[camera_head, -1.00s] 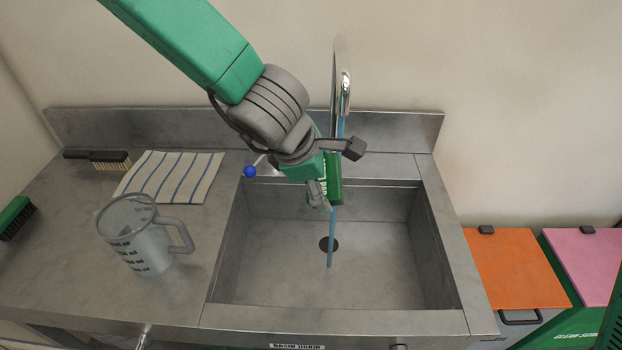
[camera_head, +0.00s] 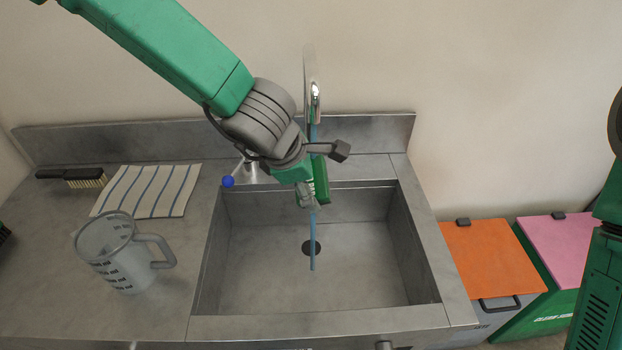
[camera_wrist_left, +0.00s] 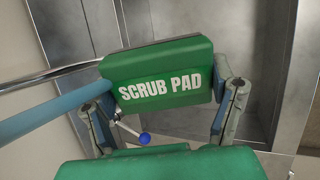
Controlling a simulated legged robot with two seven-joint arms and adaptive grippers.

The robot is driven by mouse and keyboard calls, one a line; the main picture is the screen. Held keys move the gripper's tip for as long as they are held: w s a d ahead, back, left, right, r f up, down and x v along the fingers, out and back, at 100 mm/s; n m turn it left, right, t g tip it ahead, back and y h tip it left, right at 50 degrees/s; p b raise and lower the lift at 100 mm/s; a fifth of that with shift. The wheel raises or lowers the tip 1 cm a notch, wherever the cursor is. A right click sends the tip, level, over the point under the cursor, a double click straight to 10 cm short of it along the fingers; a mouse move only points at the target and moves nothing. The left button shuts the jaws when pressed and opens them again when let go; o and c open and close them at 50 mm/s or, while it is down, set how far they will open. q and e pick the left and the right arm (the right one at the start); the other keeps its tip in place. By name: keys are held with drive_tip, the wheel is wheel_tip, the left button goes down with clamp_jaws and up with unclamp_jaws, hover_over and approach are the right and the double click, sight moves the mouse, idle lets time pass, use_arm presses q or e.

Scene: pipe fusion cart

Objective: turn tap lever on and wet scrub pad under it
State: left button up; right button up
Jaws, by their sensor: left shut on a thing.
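The green scrub pad (camera_head: 322,182) is held in my left gripper (camera_head: 309,190) above the basin, below the tap spout. Its white lettering faces the left wrist view (camera_wrist_left: 160,86), where the two fingers grip its ends. The chrome tap (camera_head: 314,95) rises behind the gripper and is partly hidden by it. A blue stream of water (camera_head: 313,240) runs from the spout past or onto the pad and down to the drain. The tap lever's blue knob (camera_head: 228,182) sticks out left of the gripper. My right gripper is not in view.
The steel basin (camera_head: 390,280) is otherwise empty. A measuring jug (camera_head: 115,255), a striped cloth (camera_head: 150,190) and a brush (camera_head: 85,178) lie on the left counter. Orange-lidded (camera_head: 490,258) and pink-lidded (camera_head: 570,245) bins stand at right.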

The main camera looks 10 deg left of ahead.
use_arm(q)
drive_tip(key=shift+s+a+b, duration=0.2)
drive_tip(key=shift+s+b, duration=0.15)
drive_tip(key=shift+s, duration=0.25)
drive_tip(key=shift+s+a+b, duration=0.15)
drive_tip(key=shift+s+b, duration=0.15)
drive_tip(key=shift+s, duration=0.25)
drive_tip(key=s+a, duration=0.1)
drive_tip(key=s+b, duration=0.1)
drive_tip(key=s, duration=0.1)
drive_tip(key=s+a, duration=0.1)
drive_tip(key=s, duration=0.1)
drive_tip(key=shift+a+b, duration=0.3)
idle(0.4)
drive_tip(key=s+a+r+p, duration=0.2)
drive_tip(key=s+r+p, duration=0.1)
drive_tip(key=s+r, duration=0.1)
drive_tip(key=shift+s+a, duration=0.15)
drive_tip(key=shift+s, duration=0.05)
idle(0.9)
